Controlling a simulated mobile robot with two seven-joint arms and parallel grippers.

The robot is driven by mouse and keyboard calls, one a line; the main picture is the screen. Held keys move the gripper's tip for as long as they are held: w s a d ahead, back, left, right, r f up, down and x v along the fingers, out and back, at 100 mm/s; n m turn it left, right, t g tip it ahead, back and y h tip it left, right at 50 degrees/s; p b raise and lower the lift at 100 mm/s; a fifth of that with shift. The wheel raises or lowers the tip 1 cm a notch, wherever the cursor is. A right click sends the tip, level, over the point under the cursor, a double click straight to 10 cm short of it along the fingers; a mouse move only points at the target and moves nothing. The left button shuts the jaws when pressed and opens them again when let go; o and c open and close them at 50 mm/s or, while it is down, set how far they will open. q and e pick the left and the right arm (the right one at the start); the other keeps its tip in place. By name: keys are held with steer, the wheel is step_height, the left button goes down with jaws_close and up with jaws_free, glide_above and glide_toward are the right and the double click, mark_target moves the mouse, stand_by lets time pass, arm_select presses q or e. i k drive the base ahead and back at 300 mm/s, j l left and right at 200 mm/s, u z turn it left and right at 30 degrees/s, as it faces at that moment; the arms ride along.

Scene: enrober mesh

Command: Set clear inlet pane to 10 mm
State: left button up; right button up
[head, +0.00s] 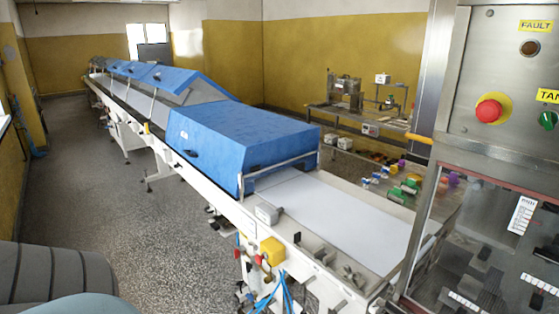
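A clear pane (462,235) in a metal frame stands at the right edge of the head view, at the end of the white conveyor belt. I cannot tell for sure that it is the inlet pane. A white strip with scale-like marks (522,215) shows on the right part of the machine front. Its figures are too small to read, so the pane's height cannot be told. The pane's lower edge is not clearly visible. Neither of my grippers is in view.
The white belt (345,222) runs from a blue-covered tunnel (235,145) to the machine at right. The steel panel (490,60) bears a red button (489,111) and a green knob (547,120).

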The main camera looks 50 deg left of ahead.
mark_target(256, 169)
steer(key=u, duration=1.55)
